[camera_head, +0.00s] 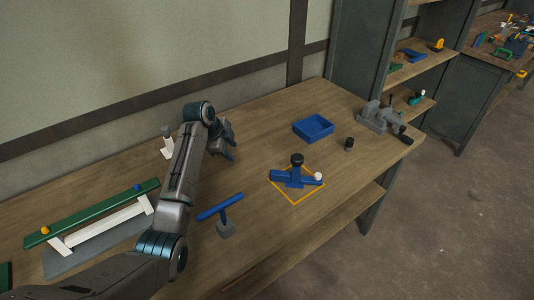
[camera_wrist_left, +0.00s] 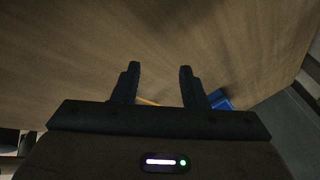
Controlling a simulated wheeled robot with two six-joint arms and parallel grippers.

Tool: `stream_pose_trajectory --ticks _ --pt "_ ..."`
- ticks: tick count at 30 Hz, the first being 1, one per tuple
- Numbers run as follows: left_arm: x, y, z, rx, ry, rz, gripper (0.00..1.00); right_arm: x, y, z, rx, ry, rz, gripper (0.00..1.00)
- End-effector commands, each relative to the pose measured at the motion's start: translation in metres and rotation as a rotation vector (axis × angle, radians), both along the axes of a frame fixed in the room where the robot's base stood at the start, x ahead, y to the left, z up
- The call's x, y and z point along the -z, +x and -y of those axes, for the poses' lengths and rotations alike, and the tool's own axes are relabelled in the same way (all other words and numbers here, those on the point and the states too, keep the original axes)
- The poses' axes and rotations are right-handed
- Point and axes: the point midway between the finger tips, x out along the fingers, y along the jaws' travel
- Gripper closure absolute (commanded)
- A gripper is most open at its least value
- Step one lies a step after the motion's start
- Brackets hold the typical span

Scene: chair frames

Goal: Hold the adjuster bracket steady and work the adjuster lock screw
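A blue bracket (camera_head: 288,178), which looks like the adjuster bracket, stands on the table inside a yellow square outline (camera_head: 295,202). A black knob (camera_head: 297,160) tops its upright post, and a white knob (camera_head: 318,176) sits at its right end. I cannot tell which knob is the lock screw. My left gripper (camera_head: 229,150) is above the table, to the left of the bracket and apart from it. In the left wrist view my left gripper (camera_wrist_left: 159,70) is open with nothing between its fingers. A little yellow and blue shows behind the fingers. My right gripper is out of view.
A blue tray (camera_head: 313,127), a small black cylinder (camera_head: 348,144) and a grey vise (camera_head: 384,118) stand to the right. A blue T-shaped stand (camera_head: 223,210) is near the front. A green bar (camera_head: 92,212) on white supports lies at left. Table between the left gripper and tray is clear.

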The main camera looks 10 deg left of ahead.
Motion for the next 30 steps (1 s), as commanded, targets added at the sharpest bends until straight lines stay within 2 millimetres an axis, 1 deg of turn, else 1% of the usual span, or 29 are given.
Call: stream_pose_trajectory --ticks 1,3,6,9,10,12,20,27,30 --pt "-0.009 0.000 0.031 0.015 -0.039 -0.058 0.61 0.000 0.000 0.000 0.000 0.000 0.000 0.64" --pt "-0.017 -0.004 0.063 0.027 -0.072 -0.139 0.61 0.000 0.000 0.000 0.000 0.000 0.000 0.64" --pt "-0.030 -0.011 0.098 0.046 -0.099 -0.228 0.61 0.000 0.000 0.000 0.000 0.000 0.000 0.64" --pt "-0.033 -0.019 0.121 0.059 -0.102 -0.299 0.61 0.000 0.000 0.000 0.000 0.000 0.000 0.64" --pt "-0.033 -0.021 0.126 0.061 -0.099 -0.315 0.61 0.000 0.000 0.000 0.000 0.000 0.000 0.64" --pt "-0.024 -0.025 0.128 0.056 -0.079 -0.341 0.61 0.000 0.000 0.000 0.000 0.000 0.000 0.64" --pt "0.000 -0.027 0.135 0.054 -0.064 -0.350 0.61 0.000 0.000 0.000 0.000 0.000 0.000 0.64" --pt "0.032 -0.027 0.146 0.053 -0.064 -0.350 0.61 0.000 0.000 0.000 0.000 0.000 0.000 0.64" --pt "0.042 -0.027 0.149 0.053 -0.064 -0.349 0.61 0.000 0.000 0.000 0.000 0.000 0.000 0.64"
